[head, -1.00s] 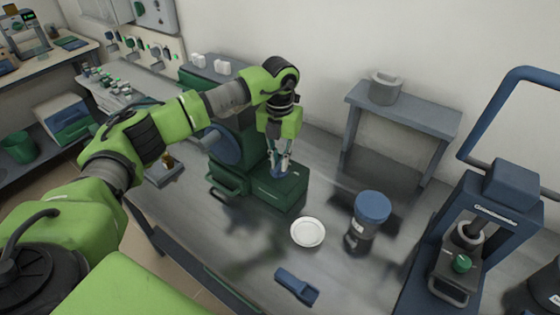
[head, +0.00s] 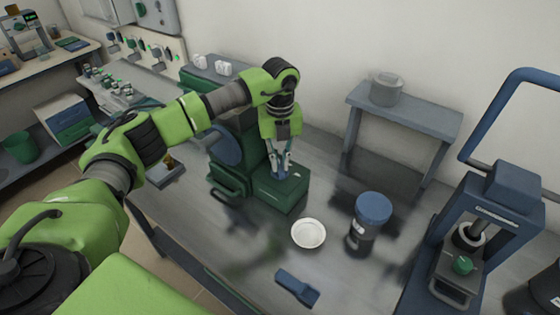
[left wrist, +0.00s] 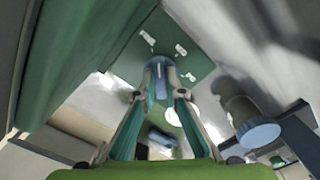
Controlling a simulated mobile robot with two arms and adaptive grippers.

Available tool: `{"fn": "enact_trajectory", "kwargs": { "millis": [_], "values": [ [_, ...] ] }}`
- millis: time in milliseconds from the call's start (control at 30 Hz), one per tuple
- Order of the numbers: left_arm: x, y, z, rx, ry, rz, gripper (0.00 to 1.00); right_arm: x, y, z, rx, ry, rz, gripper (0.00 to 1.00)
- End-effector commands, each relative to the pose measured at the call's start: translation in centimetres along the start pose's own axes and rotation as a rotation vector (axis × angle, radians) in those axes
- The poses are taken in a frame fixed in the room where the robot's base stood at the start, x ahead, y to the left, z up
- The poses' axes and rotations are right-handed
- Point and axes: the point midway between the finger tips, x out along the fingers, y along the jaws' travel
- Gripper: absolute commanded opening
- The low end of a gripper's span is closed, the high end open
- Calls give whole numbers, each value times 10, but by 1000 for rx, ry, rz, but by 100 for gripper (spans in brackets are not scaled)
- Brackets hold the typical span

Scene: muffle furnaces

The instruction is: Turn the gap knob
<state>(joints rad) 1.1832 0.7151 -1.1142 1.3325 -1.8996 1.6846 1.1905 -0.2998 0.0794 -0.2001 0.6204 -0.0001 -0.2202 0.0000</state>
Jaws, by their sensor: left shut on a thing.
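The gap knob (left wrist: 158,70) is a blue round knob with a pale line on it, on top of the green box-shaped part of a machine (head: 278,192). In the head view it is mostly hidden behind the fingers. My left gripper (head: 281,168) points down over the green top, its fingers on either side of the knob and closed on it. In the left wrist view the fingers (left wrist: 160,82) reach the knob, beside small white marks on the green surface. My right gripper is in neither view.
A white dish (head: 308,233), a blue-lidded jar (head: 370,222) and a blue scoop-like tool (head: 297,287) are on the grey bench in front of and right of the machine. A blue press (head: 480,230) stands at the right. A small raised shelf (head: 420,118) holds a grey pot (head: 385,89).

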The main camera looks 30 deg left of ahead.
Motion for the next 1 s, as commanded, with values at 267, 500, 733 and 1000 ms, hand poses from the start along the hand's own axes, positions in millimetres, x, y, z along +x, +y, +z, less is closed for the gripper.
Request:
{"fn": "enact_trajectory", "kwargs": {
  "millis": [267, 500, 733, 1000],
  "values": [
    [0, 0, 0, -2, -1, -1, 0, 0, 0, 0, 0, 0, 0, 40],
    [0, 0, 0, -1, -1, -1, 27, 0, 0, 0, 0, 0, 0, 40],
    [-1, 0, 0, -1, -1, -1, 27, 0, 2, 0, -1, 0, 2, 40],
    [-35, -1, 1, -1, -5, -4, 27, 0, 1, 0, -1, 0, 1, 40]
  ]
}}
